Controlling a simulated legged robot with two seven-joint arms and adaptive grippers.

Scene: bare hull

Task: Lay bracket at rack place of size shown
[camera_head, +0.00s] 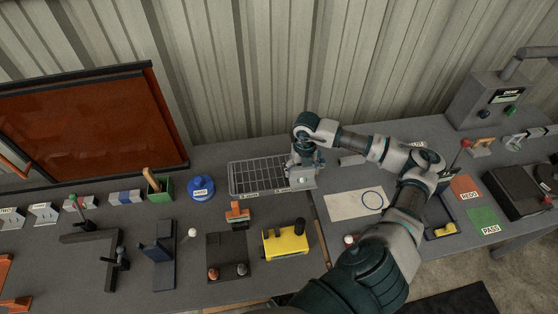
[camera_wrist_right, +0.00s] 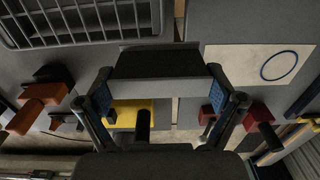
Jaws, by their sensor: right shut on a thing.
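The rack (camera_head: 240,180) is a grey wire grid lying at the back of the bench, with small labels on its front edge, too small to read. My right gripper (camera_head: 302,176) is over the right end of the rack. In the right wrist view my right gripper (camera_wrist_right: 160,100) is shut on the bracket (camera_wrist_right: 160,88), a grey piece spanning between the blue finger pads, with a dark part beyond it. The rack's slots (camera_wrist_right: 80,22) show at the top left of that view, apart from the bracket. My left gripper is not in view.
A white sheet with a blue circle (camera_head: 357,203) lies right of the rack. A yellow block (camera_head: 285,241) and an orange clamp (camera_head: 237,213) stand in front. A blue round container (camera_head: 201,188) stands to the left. A corrugated wall (camera_head: 250,70) is behind.

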